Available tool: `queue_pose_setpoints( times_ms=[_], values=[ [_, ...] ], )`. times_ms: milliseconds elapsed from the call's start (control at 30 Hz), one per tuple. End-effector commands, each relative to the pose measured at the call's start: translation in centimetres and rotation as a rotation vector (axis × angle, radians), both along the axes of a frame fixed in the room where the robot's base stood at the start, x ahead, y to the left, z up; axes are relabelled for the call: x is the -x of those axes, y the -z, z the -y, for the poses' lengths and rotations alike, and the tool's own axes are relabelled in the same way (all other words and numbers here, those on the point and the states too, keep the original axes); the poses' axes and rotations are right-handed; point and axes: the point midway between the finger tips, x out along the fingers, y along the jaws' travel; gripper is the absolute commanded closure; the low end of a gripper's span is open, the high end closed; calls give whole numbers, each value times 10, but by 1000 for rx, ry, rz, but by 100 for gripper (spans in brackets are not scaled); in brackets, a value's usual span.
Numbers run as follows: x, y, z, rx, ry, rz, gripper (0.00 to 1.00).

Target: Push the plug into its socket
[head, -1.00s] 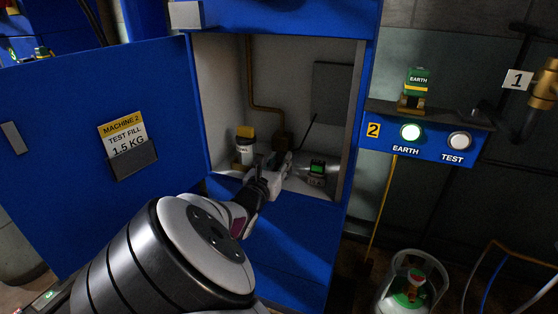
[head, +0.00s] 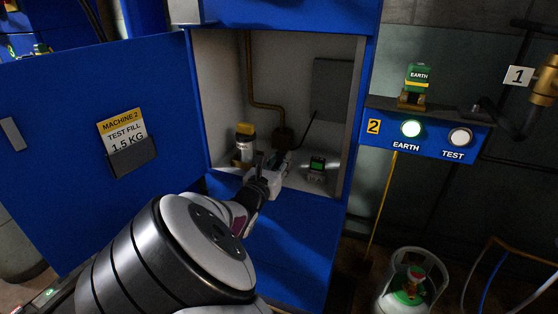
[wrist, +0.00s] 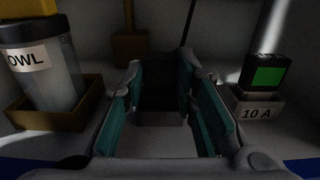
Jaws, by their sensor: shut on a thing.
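My gripper (head: 268,180) reaches into the open blue cabinet, low and near its floor. In the wrist view its two teal-padded fingers (wrist: 162,112) stand on either side of a dark block, which looks like the plug (wrist: 160,92). The block is deep in shadow, so its outline and front end are hard to make out. I cannot pick out the socket for certain; the fingers and shadow hide what lies straight ahead. A brown box (wrist: 130,47) is on the wall beyond the fingers, and a dark cable (wrist: 188,22) runs above them.
A yellow-capped jar (head: 244,145) in a brown holder stands left of my gripper. A small meter with a green screen (head: 317,167) stands right, over a "10 A" label (wrist: 259,114). The cabinet door (head: 60,150) is open left. The blue floor in front is clear.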

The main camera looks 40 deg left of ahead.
Motion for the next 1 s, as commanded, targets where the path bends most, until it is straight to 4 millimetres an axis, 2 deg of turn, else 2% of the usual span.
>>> queue_pose_setpoints(
  times_ms=[267, 300, 400, 767, 1000],
  values=[
    [0, 4, 0, 0, 0, -1, 100],
    [0, 5, 0, 0, 0, -1, 72],
    [0, 5, 0, 0, 0, -1, 50],
    [4, 4, 0, 0, -1, -1, 50],
    [36, 4, 7, 0, -2, -2, 50]
  ],
)
